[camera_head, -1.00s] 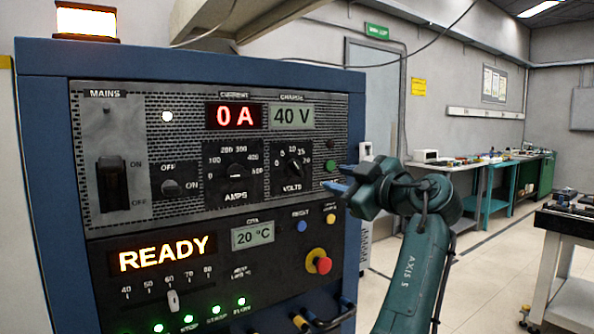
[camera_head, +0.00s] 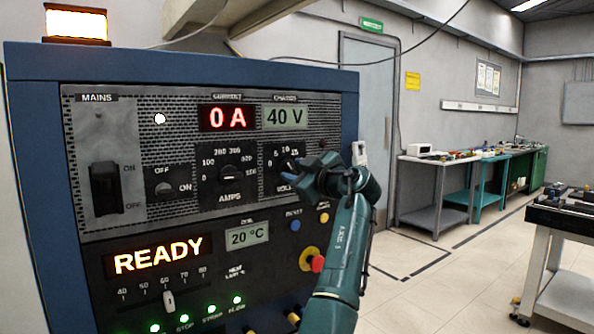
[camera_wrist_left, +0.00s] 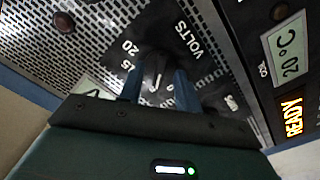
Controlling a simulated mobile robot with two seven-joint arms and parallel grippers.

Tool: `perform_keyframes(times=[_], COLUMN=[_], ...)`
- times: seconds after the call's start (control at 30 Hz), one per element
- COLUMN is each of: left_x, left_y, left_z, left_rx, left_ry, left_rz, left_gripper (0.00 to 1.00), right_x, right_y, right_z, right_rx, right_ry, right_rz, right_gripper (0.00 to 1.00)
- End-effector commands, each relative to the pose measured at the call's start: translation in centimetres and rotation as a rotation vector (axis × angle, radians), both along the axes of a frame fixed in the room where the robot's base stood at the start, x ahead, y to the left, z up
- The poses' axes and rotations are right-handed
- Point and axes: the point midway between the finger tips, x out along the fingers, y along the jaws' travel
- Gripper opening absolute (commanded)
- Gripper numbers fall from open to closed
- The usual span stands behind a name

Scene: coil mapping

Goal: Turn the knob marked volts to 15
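The VOLTS knob (camera_head: 289,163) is a dark dial on the panel, below the 40 V display, partly hidden by my left gripper in the head view. My left gripper (camera_head: 302,178) is at the knob. In the left wrist view, its two blue fingers (camera_wrist_left: 159,92) are spread, one on each side of the black knob (camera_wrist_left: 154,66). A pale pointer line shows on the knob. I cannot tell whether the fingers touch it. The marks 15 and 20 and the word VOLTS show beside it. My right gripper is not in view.
The AMPS knob (camera_head: 227,174) is left of the VOLTS knob. A red stop button (camera_head: 317,263) and a blue button (camera_head: 295,224) sit below my gripper. The panel (camera_head: 190,132) reads 0 A and READY. Benches (camera_head: 440,161) stand far off at the right.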

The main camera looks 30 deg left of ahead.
Motion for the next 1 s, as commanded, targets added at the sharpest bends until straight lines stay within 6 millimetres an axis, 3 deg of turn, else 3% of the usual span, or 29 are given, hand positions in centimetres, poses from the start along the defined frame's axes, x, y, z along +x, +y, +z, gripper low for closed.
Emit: perform_keyframes(times=[0.17,0.57,1.0], left_x=[0.0,-0.02,-0.02], left_y=[-0.01,-0.06,-0.05], left_z=[0.0,-0.01,0.05], left_rx=[0.0,0.0,0.019], left_ry=[0.0,0.001,0.041], left_rz=[0.0,0.0,0.001], left_gripper=[0.32,0.0,0.0], right_x=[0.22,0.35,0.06], right_y=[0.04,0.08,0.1], right_z=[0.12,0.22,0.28], right_rx=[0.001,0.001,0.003], right_ry=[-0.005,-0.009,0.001], right_rz=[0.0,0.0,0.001], right_gripper=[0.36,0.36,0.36])
